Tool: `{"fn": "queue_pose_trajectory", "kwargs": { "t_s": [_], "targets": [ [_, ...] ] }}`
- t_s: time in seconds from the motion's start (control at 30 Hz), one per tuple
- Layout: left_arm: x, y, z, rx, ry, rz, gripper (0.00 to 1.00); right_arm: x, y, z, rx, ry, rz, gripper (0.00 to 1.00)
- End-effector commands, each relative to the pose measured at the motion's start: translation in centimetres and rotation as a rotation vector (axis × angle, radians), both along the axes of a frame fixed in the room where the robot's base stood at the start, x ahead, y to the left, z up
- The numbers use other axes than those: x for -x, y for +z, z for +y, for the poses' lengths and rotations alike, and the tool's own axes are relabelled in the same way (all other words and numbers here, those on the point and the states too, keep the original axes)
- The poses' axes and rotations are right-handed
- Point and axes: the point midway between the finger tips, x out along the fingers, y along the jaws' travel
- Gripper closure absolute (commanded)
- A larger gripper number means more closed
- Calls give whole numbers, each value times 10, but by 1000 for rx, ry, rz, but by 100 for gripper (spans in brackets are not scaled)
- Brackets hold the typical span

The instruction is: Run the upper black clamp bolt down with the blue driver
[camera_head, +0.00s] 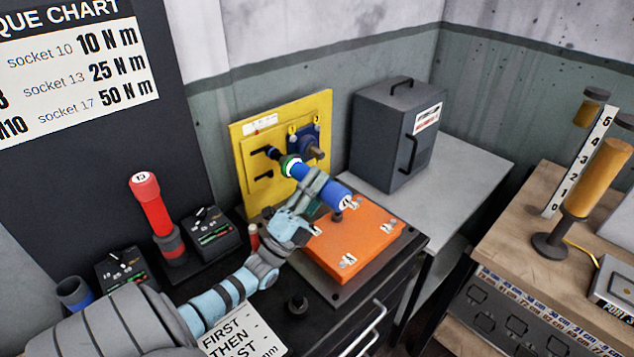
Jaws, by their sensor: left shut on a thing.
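The blue driver (335,195) is held level-ish in my left gripper (311,188), which is shut around its body. Its green-lit collar (291,166) and dark nose point at the yellow panel (246,139). The nose meets the upper black clamp bolt (269,151) or lies just in front of it; I cannot tell whether they are seated together. The lower black clamp bolt (263,175) sticks out of the panel below. My right gripper is out of view.
A blue fitting with a brown shaft (315,153) sits on the panel, right of the driver's nose. An orange plate (355,238) lies below the driver. A red driver (150,203) stands at left between black control boxes (211,234). A grey cabinet (394,135) stands behind.

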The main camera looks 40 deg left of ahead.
Motion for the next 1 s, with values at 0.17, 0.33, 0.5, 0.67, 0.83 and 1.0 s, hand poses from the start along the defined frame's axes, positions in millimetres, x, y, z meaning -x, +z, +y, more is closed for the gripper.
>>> {"fn": "queue_pose_trajectory", "kwargs": {
  "t_s": [0.17, 0.33, 0.5, 0.67, 0.83, 1.0],
  "targets": [
    [0, 1, 0, -1, 0, -4, 100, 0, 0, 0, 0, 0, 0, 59],
    [0, 1, 0, -2, -1, -4, 100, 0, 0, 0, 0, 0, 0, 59],
    [0, 1, 2, -2, -1, -4, 100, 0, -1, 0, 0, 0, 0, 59],
    [0, 1, 4, -2, -1, -4, 100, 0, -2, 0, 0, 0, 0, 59],
    [-1, 1, 6, -1, 0, -4, 100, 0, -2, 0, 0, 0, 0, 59],
    [-1, 1, 9, 0, -1, -3, 100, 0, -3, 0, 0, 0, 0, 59]
  ]
}}
